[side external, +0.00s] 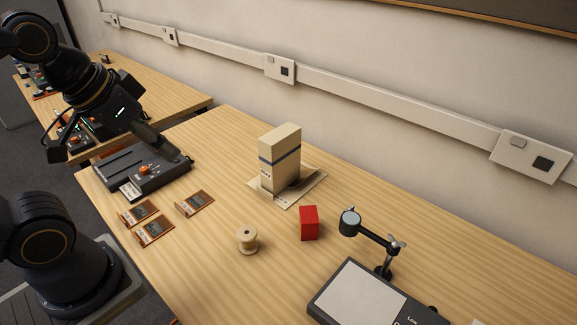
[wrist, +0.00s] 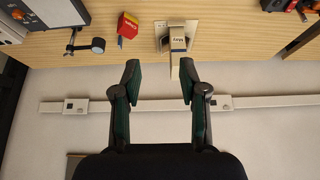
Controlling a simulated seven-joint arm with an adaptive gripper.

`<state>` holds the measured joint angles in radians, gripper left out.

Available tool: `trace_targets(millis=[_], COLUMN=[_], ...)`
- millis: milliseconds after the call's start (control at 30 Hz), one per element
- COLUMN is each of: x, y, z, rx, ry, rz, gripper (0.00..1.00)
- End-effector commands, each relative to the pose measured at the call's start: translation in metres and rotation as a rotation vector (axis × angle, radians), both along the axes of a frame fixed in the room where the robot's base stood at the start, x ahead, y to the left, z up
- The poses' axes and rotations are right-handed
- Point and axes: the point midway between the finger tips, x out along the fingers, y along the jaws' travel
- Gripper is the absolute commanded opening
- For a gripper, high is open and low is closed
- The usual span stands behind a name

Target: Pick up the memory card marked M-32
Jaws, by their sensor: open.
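Three small brown cards with dark labels lie flat on the wooden table at the left in the side view: one card (side external: 139,213), a second card (side external: 153,231) below it, and a third card (side external: 195,203) to the right. Their markings are too small to read, so I cannot tell which is M-32. My gripper (side external: 172,148) appears in the side view in front of or above a dark device, apart from the cards. In the wrist view my gripper (wrist: 160,76) is open with nothing between its fingers, facing the wall and table edge. No cards show there.
The dark device (side external: 120,170) has an orange knob. A beige box (side external: 280,165) stands on papers, also in the wrist view (wrist: 177,40).

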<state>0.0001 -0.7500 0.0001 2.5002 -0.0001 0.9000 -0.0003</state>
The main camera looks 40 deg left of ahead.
Motion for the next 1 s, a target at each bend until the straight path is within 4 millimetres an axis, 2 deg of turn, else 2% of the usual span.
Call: trace_targets(millis=[267,333,400,500,633,767,800,867,900,1000], x=[0.002,0.014,0.039,0.081,0.147,0.215,0.235,0.261,0.277,0.304], y=[0.0,0.001,0.002,-0.001,-0.016,-0.042,-0.053,-0.071,-0.084,-0.116], z=[0.001,0.016,0.04,0.06,0.067,0.049,0.037,0.015,-0.002,-0.051], rx=[-0.008,-0.022,-0.046,-0.081,-0.117,-0.135,-0.134,-0.13,-0.123,-0.096], ry=[-0.01,-0.073,-0.147,-0.189,-0.202,-0.182,-0.17,-0.149,-0.132,-0.08], rz=[0.014,0.041,0.074,0.095,0.098,0.084,0.075,0.06,0.046,0.008], gripper=[0.42,0.42,0.42,0.42,0.42,0.42,0.42,0.42,0.42,0.42])
